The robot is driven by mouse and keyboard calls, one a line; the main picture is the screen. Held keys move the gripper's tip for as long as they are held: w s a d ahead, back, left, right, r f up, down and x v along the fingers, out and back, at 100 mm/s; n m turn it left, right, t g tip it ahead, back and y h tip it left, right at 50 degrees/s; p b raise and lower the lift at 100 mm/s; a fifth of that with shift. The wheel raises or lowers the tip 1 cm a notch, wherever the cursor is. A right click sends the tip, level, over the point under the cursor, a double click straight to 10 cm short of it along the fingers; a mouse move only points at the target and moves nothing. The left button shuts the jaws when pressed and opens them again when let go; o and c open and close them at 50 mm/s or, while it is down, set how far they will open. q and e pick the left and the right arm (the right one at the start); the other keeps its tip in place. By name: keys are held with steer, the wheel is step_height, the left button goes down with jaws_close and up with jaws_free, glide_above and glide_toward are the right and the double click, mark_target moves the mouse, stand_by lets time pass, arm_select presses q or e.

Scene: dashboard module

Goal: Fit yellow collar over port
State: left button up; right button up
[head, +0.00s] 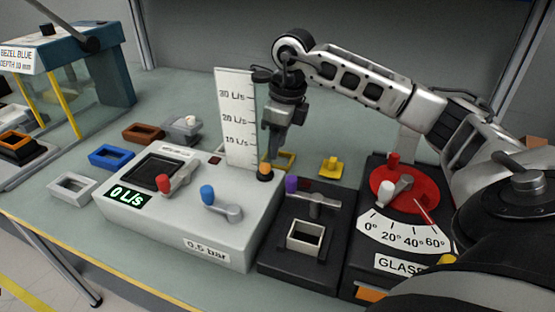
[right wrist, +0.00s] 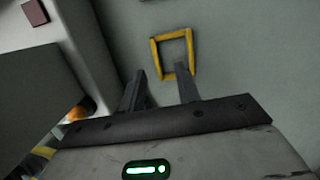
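The yellow collar (right wrist: 155,56) is a thin square frame lying flat on the bench in the right wrist view. In the head view it shows partly (head: 289,160) behind the grey dashboard module, with the rest hidden by my gripper and the module. My right gripper (head: 271,152) points down there. In the right wrist view its two fingers (right wrist: 163,78) are apart with nothing between them, just short of the collar in the picture. A square pale-rimmed opening (head: 290,240) on the black module may be the port; I cannot tell for sure. My left gripper is not in view.
The grey module (head: 225,245) has red and blue levers, and a white flow scale (head: 228,100) stands behind it. An orange-capped knob (head: 265,171) is close to my right gripper. Blue (head: 93,155), brown (head: 127,133) and white (head: 55,187) frames lie left. A red dial (head: 405,205) stands right.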

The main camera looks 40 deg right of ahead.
mark_target(274, 165)
steer(key=f, duration=0.4)
steer(key=shift+a+f, duration=0.15)
steer(key=shift+a, duration=0.15)
jaws_close()
